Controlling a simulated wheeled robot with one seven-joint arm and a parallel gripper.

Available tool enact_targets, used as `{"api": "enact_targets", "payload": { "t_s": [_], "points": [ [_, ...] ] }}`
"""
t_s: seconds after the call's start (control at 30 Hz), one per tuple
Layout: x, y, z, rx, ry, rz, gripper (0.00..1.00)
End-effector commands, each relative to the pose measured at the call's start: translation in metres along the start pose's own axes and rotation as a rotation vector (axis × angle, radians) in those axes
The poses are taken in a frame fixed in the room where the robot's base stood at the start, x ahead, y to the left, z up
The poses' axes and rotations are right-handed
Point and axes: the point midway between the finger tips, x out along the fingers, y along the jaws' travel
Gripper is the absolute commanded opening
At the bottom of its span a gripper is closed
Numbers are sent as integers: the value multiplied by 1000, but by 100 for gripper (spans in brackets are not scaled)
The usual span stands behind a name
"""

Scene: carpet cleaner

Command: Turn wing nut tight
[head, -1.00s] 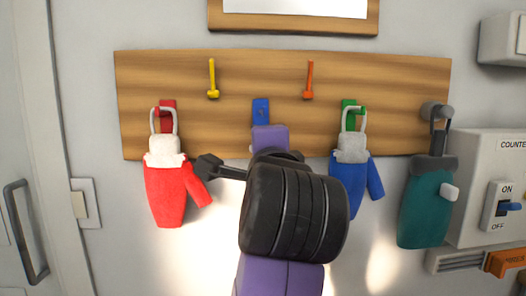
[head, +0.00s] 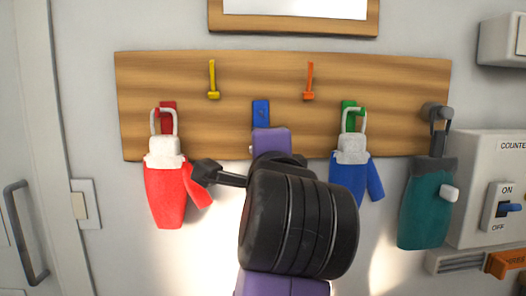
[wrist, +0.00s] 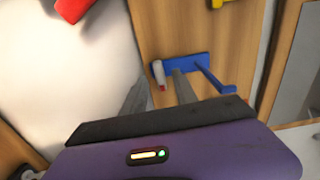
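No wing nut can be clearly made out in either view. My gripper (wrist: 160,90) shows in the wrist view with its two grey fingers apart, in front of the wooden board. A blue hook plate (wrist: 198,63) lies just beyond the fingertips, with a blue peg sticking out to the right. A small pale cylinder with a red end (wrist: 158,72) shows between the fingertips; I cannot tell whether they touch it. In the head view the blue plate (head: 261,112) shows above my purple wrist, which hides the fingers.
The wooden board (head: 190,120) carries a red pouch (head: 166,196), a blue pouch (head: 347,184), a teal pouch (head: 428,210), a yellow hook (head: 212,80) and an orange hook (head: 309,80). A switch box (head: 490,190) is at right, a door handle (head: 24,230) at left.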

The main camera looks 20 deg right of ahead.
Motion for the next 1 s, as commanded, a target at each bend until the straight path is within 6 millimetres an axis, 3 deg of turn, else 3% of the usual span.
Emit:
{"api": "enact_targets", "payload": {
  "t_s": [1.0],
  "points": [
    [-72, 0, 0, 0, -2, -1, 35]
  ]
}}
